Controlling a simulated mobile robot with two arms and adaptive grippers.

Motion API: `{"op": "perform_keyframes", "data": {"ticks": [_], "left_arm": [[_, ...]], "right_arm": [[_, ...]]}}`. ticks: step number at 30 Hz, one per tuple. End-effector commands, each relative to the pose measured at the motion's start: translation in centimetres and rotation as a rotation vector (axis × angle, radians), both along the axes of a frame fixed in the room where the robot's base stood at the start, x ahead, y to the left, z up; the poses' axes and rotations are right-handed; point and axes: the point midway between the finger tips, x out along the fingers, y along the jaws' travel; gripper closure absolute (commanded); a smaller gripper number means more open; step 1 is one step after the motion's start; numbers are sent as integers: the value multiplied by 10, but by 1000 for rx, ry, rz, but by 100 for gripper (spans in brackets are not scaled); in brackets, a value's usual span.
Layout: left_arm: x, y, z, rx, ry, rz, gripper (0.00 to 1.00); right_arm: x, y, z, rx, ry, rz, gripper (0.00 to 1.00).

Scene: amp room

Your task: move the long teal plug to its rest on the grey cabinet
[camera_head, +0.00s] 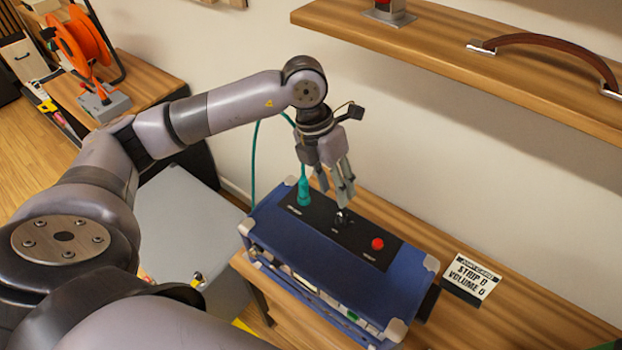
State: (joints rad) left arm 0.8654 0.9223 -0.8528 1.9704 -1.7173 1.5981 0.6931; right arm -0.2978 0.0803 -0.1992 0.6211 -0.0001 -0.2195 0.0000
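The long teal plug (304,190) stands upright in the left end of the black top panel of a blue amp (410,283). A teal cable (254,160) runs from it, passing behind my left arm. My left gripper (338,196) points down over the panel, just right of the plug and apart from it. Its fingers look spread, with nothing visible between them. Their tips are close above a small black knob or switch (341,218); contact is unclear. The grey cabinet (190,225) stands left of the amp, partly hidden by my arm. My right gripper is not in view.
A red button (377,244) is on the panel's right. A card reading "STRIP 0 VOLUME 0" (471,278) stands right of the amp on the wooden bench (530,315). A wooden shelf (450,45) hangs above. An orange cable reel (80,40) is at the far left.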

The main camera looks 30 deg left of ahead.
Motion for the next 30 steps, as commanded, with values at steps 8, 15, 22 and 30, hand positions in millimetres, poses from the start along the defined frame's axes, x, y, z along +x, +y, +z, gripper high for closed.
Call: {"op": "perform_keyframes", "data": {"ticks": [8, 15, 22, 30], "left_arm": [[8, 79, 11, 282, 20, 104, 62], [7, 84, 12, 299, 23, 110, 62], [7, 83, 9, 297, 23, 109, 62], [7, 83, -12, 297, 24, 109, 62]], "right_arm": [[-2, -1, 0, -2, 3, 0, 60], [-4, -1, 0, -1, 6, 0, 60], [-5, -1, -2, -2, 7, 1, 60], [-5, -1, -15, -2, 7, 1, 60]]}}
